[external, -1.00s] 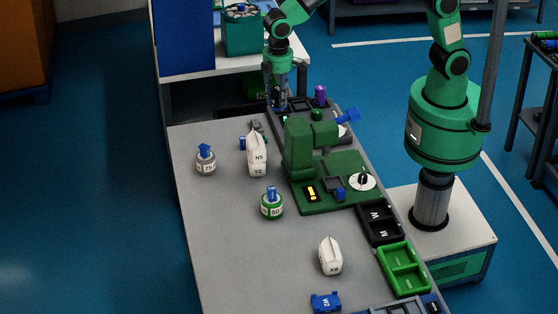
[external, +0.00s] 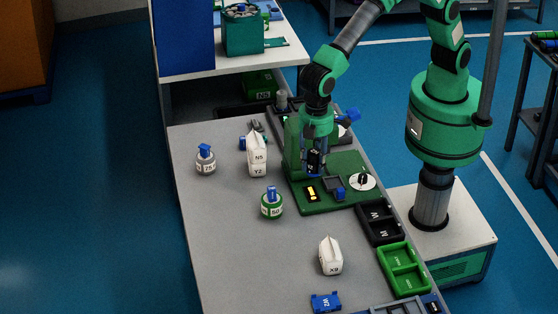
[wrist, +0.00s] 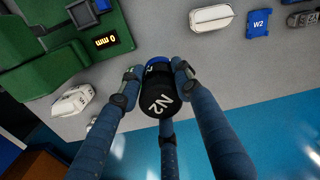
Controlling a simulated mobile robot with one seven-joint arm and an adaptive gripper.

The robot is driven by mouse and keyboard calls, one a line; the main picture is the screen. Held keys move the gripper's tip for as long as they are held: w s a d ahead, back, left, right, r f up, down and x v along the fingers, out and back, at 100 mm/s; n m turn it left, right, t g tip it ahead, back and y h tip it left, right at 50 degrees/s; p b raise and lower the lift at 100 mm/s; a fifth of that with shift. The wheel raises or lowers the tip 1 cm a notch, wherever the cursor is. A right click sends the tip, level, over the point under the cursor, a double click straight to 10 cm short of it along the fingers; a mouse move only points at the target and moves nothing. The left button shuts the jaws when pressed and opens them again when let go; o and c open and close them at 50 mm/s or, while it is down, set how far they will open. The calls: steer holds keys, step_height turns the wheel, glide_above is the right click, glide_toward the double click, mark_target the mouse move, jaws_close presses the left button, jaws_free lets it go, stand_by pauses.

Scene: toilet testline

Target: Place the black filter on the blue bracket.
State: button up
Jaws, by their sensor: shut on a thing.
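A black filter marked N2 (wrist: 158,105) is held between the fingers of my gripper (wrist: 156,80) in the wrist view. A blue part shows at its top end. In the external view my gripper (external: 315,160) is shut on the dark filter, above the green machine; the arm partly hides it. A blue bracket-like piece marked W2 (external: 326,302) lies on the grey table at the front edge of the external view. It also shows at the upper right of the wrist view (wrist: 259,23), apart from my gripper.
The green machine with a yellow display (external: 312,191) stands on the table. A white bag (external: 330,257), another bag marked N5 (external: 257,155), a green-white jar (external: 271,206) and a grey jar (external: 205,162) stand around. Black (external: 380,222) and green trays (external: 403,268) line the right edge.

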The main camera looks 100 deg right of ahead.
steer(key=s+a+f+n+p, duration=0.1)
steer(key=s+a, duration=0.4)
steer(key=a, duration=0.5)
steer(key=s+a+f+n, duration=0.1)
steer(key=s+a, duration=0.4)
steer(key=a, duration=0.5)
step_height(320, 180, down, 17)
glide_above(336, 300)
steer(key=shift+w+a+f+b, duration=0.1)
steer(key=shift+f+b, duration=0.25)
steer(key=shift+f, duration=0.35)
steer(key=shift+f, duration=0.15)
steer(key=shift+f, duration=1.65)
steer(key=shift+f+b, duration=0.25)
steer(key=shift+b, duration=0.1)
